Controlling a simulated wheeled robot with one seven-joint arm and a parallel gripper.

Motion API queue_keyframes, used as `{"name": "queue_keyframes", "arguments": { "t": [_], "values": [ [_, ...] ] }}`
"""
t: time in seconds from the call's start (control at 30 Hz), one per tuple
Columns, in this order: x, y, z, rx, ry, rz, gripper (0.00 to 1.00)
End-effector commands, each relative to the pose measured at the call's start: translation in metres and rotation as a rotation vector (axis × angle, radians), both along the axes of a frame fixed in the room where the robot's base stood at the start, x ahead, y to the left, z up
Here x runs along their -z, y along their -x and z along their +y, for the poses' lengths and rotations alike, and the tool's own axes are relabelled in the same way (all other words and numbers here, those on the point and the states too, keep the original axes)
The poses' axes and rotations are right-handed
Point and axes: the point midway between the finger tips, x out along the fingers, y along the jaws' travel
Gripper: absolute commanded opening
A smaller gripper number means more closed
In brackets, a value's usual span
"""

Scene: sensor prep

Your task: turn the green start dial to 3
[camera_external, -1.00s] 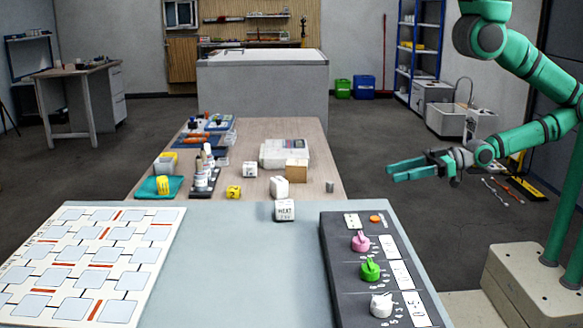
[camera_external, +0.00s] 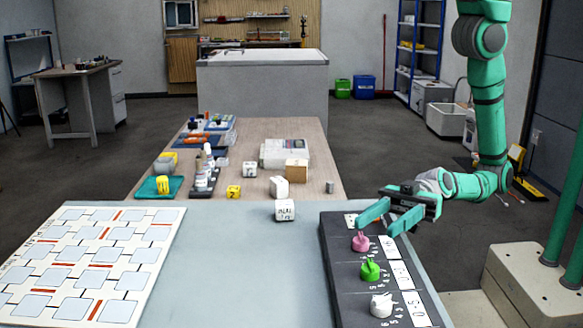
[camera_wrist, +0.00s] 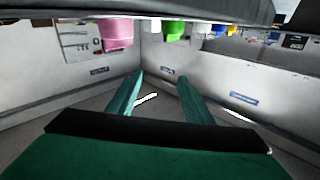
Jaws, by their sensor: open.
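The green dial (camera_external: 370,270) sits on the dark control panel (camera_external: 345,297), between a pink dial (camera_external: 361,242) and a white dial (camera_external: 381,305). Its raised grip is visible, but the small numbers around it are too blurred to read its setting. My gripper (camera_external: 374,229) is open and empty, above the far part of the panel near the pink dial. It is apart from the green dial. In the wrist view both fingers (camera_wrist: 160,76) are spread with nothing between them. Pink and green shapes show at the top there; I cannot tell whether they are dials.
White label plates (camera_external: 401,275) line the panel's right side. A white board with squares (camera_external: 95,260) lies on the left of the grey table (camera_external: 240,270). A white lettered cube (camera_external: 285,210) stands at the table's far edge. The table's middle is clear.

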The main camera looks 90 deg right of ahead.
Motion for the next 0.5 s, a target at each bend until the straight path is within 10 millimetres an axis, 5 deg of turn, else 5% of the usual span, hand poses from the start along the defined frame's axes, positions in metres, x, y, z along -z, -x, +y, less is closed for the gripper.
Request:
{"name": "queue_keyframes", "arguments": {
  "t": [0.5],
  "values": [
    [-0.050,0.022,0.152,-0.487,0.205,-0.149,0.46]
  ]
}}
